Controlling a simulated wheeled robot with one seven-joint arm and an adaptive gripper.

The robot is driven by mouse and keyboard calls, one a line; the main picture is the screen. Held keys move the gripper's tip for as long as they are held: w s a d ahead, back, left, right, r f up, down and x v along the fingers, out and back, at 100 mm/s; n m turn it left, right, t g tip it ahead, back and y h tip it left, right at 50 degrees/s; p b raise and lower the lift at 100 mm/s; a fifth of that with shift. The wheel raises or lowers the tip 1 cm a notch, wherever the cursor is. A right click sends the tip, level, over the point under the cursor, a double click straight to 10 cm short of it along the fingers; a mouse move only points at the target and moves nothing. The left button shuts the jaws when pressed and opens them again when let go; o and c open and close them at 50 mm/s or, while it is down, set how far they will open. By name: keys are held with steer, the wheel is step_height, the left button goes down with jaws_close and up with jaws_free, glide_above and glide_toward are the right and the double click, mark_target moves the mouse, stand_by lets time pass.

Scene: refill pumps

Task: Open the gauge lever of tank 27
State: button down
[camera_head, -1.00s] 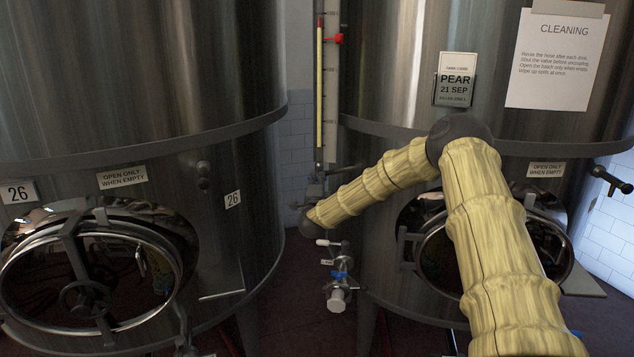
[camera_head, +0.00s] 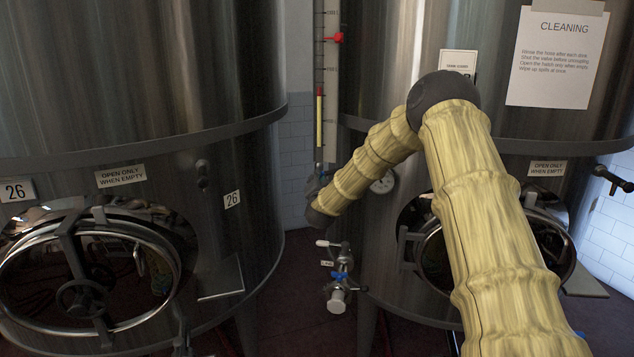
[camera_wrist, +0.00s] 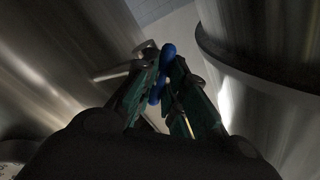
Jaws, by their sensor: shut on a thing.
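The gauge (camera_head: 329,100) is an upright scale with a clear tube at the left edge of the right tank (camera_head: 400,60). A short yellow column (camera_head: 319,120) stands in the tube's lower part. No number 27 is readable. In the wrist view my gripper (camera_wrist: 166,60) has its green fingers shut on a blue lever (camera_wrist: 168,50), whose ends show above and between the fingertips. In the head view my wrist lies at the gauge's lower end and hides most of the gripper and lever, so the lever's angle is unclear there.
The tank marked 26 (camera_head: 100,80) stands at left with a round hatch. Below my wrist, a valve with a blue part (camera_head: 338,276) sticks out from the right tank. A dial (camera_head: 383,182) and another hatch (camera_head: 545,250) are close to my arm. A red pointer (camera_head: 334,38) sits on the scale.

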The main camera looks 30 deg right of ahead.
steer(key=shift+f+n+g+y+p, duration=0.15)
steer(key=shift+n+g, duration=0.35)
steer(key=shift+n, duration=1.6)
steer(key=shift+r+n+g+y+p, duration=0.1)
steer(key=shift+n+g+y+p, duration=0.3)
steer(key=shift+n, duration=1.7)
steer(key=shift+s+f, duration=0.1)
steer(key=c, duration=1.5)
jaws_free()
steer(key=shift+o, duration=0.2)
steer(key=shift+r, duration=0.2)
steer(key=v, duration=1.2)
steer(key=shift+a+f, duration=0.1)
steer(key=shift+a, duration=0.05)
